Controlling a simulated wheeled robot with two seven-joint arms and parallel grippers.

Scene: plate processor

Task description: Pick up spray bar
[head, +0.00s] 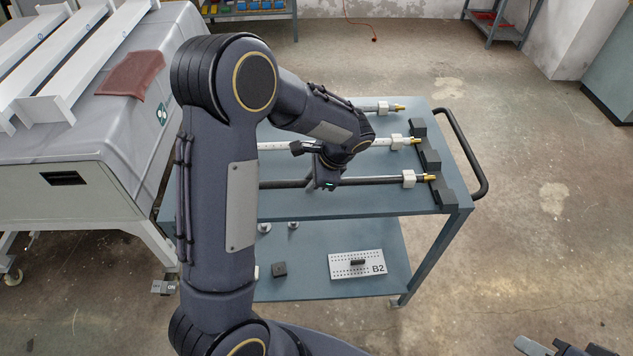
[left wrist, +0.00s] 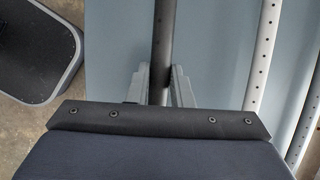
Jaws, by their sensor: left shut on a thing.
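Several spray bars lie across the blue-grey cart top. The nearest is a dark spray bar (head: 372,181) with a white collar and brass tip at its right end. My left gripper (head: 325,184) is shut on this dark bar, left of its collar. In the left wrist view the fingers (left wrist: 160,92) close on both sides of the dark bar (left wrist: 163,40). My left arm hides the bars' left parts. Part of my right gripper (head: 565,348) shows at the bottom right edge, away from the cart.
Black notched holders (head: 430,158) stand under the bars' right ends. The cart (head: 340,202) has a black handle (head: 470,150) at right. Its lower shelf bears a white B2 plate (head: 348,271) and a small dark block (head: 279,269). A large grey machine (head: 90,185) stands at left.

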